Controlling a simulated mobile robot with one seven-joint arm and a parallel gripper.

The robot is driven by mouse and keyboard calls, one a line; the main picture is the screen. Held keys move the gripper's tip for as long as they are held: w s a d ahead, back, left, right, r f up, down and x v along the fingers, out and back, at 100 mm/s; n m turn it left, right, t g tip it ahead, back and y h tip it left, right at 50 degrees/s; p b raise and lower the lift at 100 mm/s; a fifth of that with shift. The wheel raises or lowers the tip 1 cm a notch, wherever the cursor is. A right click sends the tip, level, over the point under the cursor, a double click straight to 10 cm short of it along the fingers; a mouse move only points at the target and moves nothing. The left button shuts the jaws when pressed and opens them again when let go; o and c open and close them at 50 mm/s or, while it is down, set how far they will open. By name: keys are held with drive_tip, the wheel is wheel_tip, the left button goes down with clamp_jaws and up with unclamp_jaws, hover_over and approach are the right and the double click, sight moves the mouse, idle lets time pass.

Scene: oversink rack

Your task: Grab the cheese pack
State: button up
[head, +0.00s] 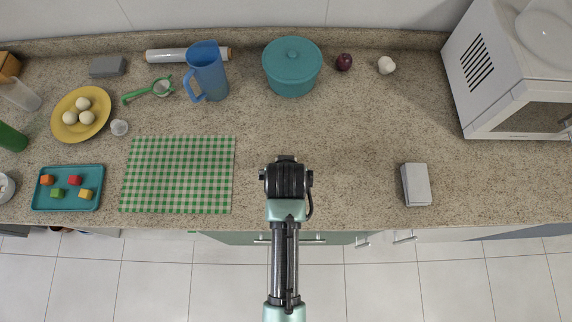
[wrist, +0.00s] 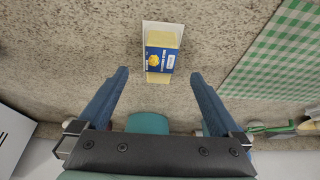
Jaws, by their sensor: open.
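The cheese pack (wrist: 163,52) lies on the counter in the wrist view, a yellow block with a blue label on a white backing. My gripper (wrist: 158,74) is open, its two blue fingers spread wide on either side. The pack is centred between them, its near end around the level of the fingertips and most of it beyond them. No contact shows. In the head view my arm reaches over the front middle of the counter, and the pack and fingertips are hidden beneath it.
A green checked cloth (head: 178,174) lies left of my arm, a grey box (head: 416,184) to the right. A teal pot (head: 292,66) stands behind, with a blue pitcher (head: 207,72) to its left. The counter around my gripper is clear.

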drive_tip(key=shift+p+x, duration=0.5)
drive_tip(key=shift+x, duration=2.15)
drive_tip(key=shift+w, duration=0.1)
drive_tip(key=shift+r, duration=0.1)
clamp_jaws()
